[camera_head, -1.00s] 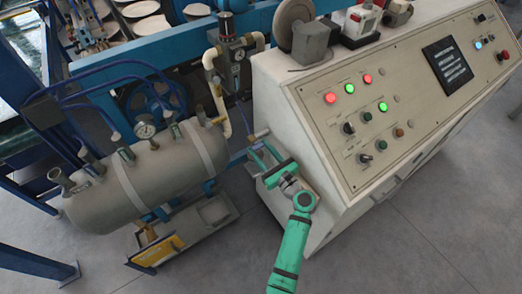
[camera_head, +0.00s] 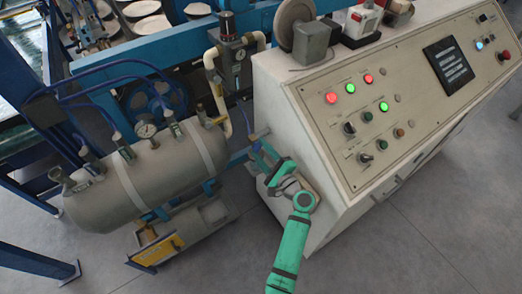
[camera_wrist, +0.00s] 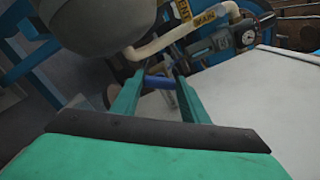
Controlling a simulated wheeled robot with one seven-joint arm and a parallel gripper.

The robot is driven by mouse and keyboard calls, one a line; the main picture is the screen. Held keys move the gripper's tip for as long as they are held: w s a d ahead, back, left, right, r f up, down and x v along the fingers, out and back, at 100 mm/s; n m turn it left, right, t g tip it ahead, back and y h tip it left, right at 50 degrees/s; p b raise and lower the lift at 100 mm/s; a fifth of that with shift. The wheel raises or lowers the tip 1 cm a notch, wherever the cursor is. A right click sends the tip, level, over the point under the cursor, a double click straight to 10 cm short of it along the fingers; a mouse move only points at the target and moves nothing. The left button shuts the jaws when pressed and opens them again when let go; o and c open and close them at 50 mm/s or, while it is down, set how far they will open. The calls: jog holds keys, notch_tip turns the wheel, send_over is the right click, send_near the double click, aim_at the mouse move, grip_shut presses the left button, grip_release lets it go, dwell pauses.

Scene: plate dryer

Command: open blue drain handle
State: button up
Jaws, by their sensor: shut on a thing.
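The blue handle (camera_wrist: 160,82) shows in the wrist view as a short blue bar between my two green fingertips. My gripper (camera_wrist: 153,77) is shut on it. In the head view my green gripper (camera_head: 261,150) is at the left side of the cream control cabinet, right of the grey tank. There the handle is mostly hidden by my fingers. In the wrist view a cream pipe (camera_wrist: 160,44) with yellow labels runs just beyond the handle.
The grey tank (camera_head: 150,180) with a gauge stands to the left. The cream control cabinet (camera_head: 285,125) stands close on the right. A yellow-fronted unit (camera_head: 155,250) is on the floor below the tank. Grey floor in front is clear.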

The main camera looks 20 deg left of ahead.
jog(key=n, duration=0.6)
jog(key=shift+f+n, duration=0.2)
jog(key=shift+n, duration=0.1)
dwell(0.3)
jog(key=o, duration=1.1)
jog(key=shift+c, duration=0.2)
jog(key=v, duration=1.1)
jog(key=shift+a, duration=0.1)
